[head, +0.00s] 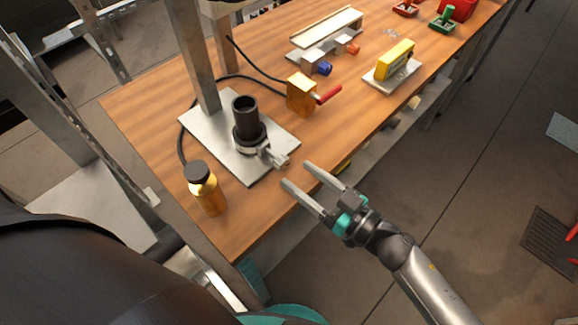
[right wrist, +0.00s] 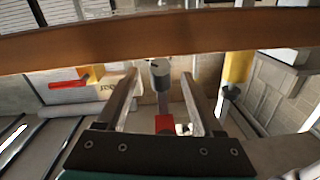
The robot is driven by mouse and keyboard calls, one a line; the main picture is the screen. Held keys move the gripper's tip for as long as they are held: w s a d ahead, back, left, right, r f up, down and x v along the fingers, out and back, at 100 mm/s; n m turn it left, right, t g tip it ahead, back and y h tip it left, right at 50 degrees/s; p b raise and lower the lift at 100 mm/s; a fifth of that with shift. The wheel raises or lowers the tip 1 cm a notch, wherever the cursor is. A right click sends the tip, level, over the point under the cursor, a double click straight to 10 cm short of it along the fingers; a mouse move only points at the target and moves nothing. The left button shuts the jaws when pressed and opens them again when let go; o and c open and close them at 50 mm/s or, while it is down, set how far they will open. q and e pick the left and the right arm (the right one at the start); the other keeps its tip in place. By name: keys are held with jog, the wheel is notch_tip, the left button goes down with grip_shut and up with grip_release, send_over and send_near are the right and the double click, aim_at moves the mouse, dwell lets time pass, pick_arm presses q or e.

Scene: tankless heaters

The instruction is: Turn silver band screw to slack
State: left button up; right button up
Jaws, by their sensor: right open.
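The silver band (head: 249,147) goes around the foot of an upright black pipe (head: 245,112) on a grey metal plate (head: 212,134). Its silver screw end (head: 277,157) sticks out toward the right, toward my right gripper. My right gripper (head: 297,173) is open and empty just beyond the screw, near the table's front edge, and apart from it. The open fingers also show in the right wrist view (right wrist: 160,77); I cannot clearly make out the band or its screw there. My left gripper is not in view.
A brown bottle (head: 207,190) stands left of the band, and a metal post (head: 192,56) behind it. An orange valve block (head: 301,94) with a red handle and a yellow meter (head: 395,60) sit farther back. The wooden table's edge (right wrist: 160,34) crosses the wrist view.

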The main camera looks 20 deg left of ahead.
aim_at(285, 165)
jog(key=shift+x, duration=2.05)
grip_shut()
